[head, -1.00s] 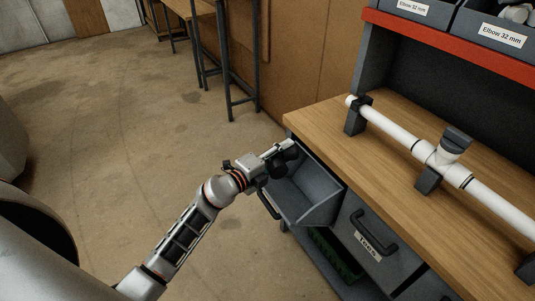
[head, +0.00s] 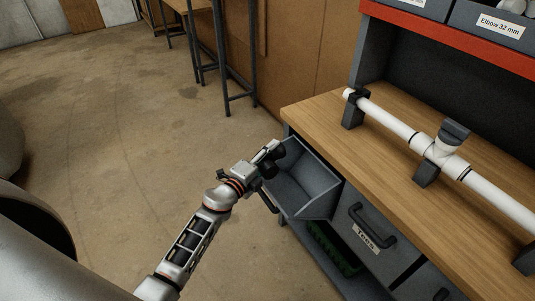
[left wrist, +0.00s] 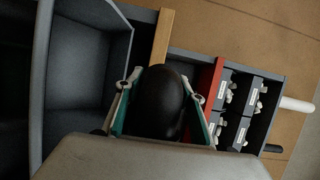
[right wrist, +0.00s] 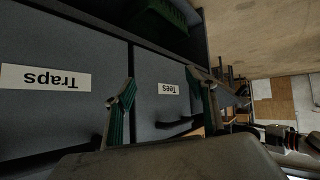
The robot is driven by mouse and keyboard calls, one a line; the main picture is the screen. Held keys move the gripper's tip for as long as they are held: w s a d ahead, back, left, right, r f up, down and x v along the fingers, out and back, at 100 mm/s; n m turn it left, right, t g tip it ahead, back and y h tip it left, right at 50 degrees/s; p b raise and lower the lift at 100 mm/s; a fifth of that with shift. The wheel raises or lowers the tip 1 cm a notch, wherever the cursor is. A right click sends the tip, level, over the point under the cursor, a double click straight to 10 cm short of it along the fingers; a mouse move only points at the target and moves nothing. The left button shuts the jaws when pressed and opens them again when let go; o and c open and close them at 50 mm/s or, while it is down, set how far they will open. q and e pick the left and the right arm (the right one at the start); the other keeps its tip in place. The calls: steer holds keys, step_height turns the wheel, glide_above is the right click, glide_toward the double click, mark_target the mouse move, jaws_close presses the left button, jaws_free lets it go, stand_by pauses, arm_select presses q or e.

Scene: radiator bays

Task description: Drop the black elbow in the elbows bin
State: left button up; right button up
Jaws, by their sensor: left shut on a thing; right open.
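My left gripper (head: 268,154) is shut on the black elbow (left wrist: 160,102), a dark rounded piece that fills the space between its fingers in the left wrist view. In the head view the gripper and elbow are at the upper left edge of a grey tilted-out bin (head: 308,199). The bin looks empty in its visible part; its label is hidden, so I cannot read whether it is the elbows bin. It also shows at the left of the left wrist view (left wrist: 85,65). My right gripper (right wrist: 164,92) is open and empty before closed drawer fronts.
Beside the open bin is a closed drawer labelled Tees (head: 366,237); a Traps drawer (right wrist: 45,79) shows in the right wrist view. A white pipe (head: 395,126) lies in holders on the wooden bench (head: 325,119). Shelf bins marked Elbow 32 mm (head: 500,26) stand above. Floor at left is clear.

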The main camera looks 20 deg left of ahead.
mark_target(277, 157)
arm_select(q)
steer(key=shift+w+d+f+b, duration=0.2)
steer(key=shift+f+b, duration=0.15)
steer(key=shift+f, duration=0.05)
steer(key=shift+w+d+f+b, duration=0.2)
steer(key=shift+f+b, duration=0.1)
steer(key=shift+f, duration=0.1)
steer(key=shift+w+d+f+b, duration=0.1)
steer(key=shift+w+f+b, duration=0.1)
steer(key=shift+f+b, duration=0.15)
steer(key=shift+w+d+f+b, duration=0.15)
steer(key=shift+w+f+b, duration=0.1)
steer(key=shift+b, duration=0.1)
steer(key=shift+w+d+f+b, duration=0.35)
steer(key=shift+w+f+b, duration=0.1)
steer(key=shift+f+b, duration=0.25)
steer(key=shift+w+d+f+b, duration=0.35)
steer(key=shift+f+b, duration=0.2)
steer(key=shift+b, duration=0.25)
steer(key=shift+w+d+f+b, duration=0.3)
steer(key=shift+w+f+b, duration=0.25)
steer(key=shift+b, duration=0.2)
arm_select(e)
step_height(277, 157, down, 6)
steer(key=a, duration=0.1)
steer(key=shift+a+f, duration=0.15)
steer(key=shift+a, duration=0.1)
steer(key=shift+w+r, duration=0.15)
steer(key=shift+r, duration=0.05)
